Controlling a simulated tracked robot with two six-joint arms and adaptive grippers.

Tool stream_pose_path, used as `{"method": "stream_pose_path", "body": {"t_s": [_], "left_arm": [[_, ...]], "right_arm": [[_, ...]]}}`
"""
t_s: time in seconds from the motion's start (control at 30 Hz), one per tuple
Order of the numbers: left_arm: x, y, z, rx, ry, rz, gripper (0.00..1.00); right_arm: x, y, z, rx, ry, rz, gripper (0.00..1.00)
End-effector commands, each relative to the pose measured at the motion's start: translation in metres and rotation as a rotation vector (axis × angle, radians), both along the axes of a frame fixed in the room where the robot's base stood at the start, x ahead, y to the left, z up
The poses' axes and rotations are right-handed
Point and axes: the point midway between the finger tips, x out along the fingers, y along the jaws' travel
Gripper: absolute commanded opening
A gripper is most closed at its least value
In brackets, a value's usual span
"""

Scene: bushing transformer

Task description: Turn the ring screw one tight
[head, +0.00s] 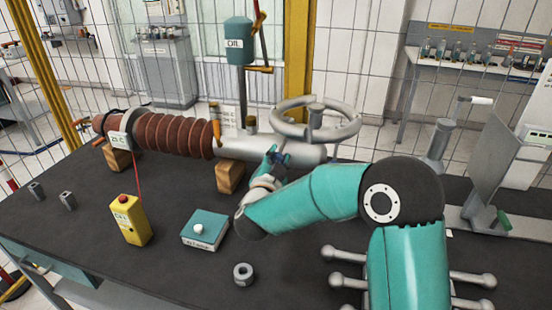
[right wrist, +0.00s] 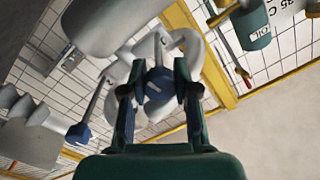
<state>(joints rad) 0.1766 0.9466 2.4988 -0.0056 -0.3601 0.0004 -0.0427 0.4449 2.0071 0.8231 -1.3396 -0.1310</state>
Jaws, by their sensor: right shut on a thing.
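The grey ring (head: 345,132) sits at the right end of the bushing (head: 178,133), which lies on its side on wooden blocks. My right gripper (head: 276,157) reaches to the underside of the ring end. In the right wrist view its two fingers (right wrist: 160,92) are shut on the blue head of a ring screw (right wrist: 160,84), whose grey shank runs up towards the ring. A second blue-headed screw (right wrist: 78,133) stands apart to the left. Which thread is seated, and how far, cannot be told. My left gripper is not in view.
A yellow switch box (head: 130,220), a teal box with a white knob (head: 204,229) and a loose nut (head: 243,273) stand on the dark table (head: 170,275). A grey metal stand (head: 490,175) is at the right. A teal oil container (head: 238,42) rises behind the bushing.

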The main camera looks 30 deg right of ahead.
Motion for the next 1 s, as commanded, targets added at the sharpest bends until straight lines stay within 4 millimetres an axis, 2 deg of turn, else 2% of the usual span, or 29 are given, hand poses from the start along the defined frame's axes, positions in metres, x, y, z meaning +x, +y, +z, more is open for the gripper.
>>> {"method": "stream_pose_path", "body": {"t_s": [0.2, 0.23, 0.37, 0.77, 1.0], "left_arm": [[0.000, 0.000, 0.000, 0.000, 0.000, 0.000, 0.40], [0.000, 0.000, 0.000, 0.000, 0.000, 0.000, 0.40], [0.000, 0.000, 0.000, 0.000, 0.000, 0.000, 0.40], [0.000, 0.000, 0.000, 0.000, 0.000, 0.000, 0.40], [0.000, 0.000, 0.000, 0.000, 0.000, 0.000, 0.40]], "right_arm": [[-0.001, -0.001, -0.001, 0.001, 0.004, -0.003, 0.00], [-0.001, -0.001, -0.002, 0.002, 0.003, -0.003, 0.33], [-0.001, -0.001, -0.001, 0.001, 0.002, -0.003, 0.54], [-0.003, 0.003, 0.000, 0.002, 0.001, -0.001, 0.56], [-0.025, 0.027, 0.000, 0.001, 0.002, 0.004, 0.56]]}}
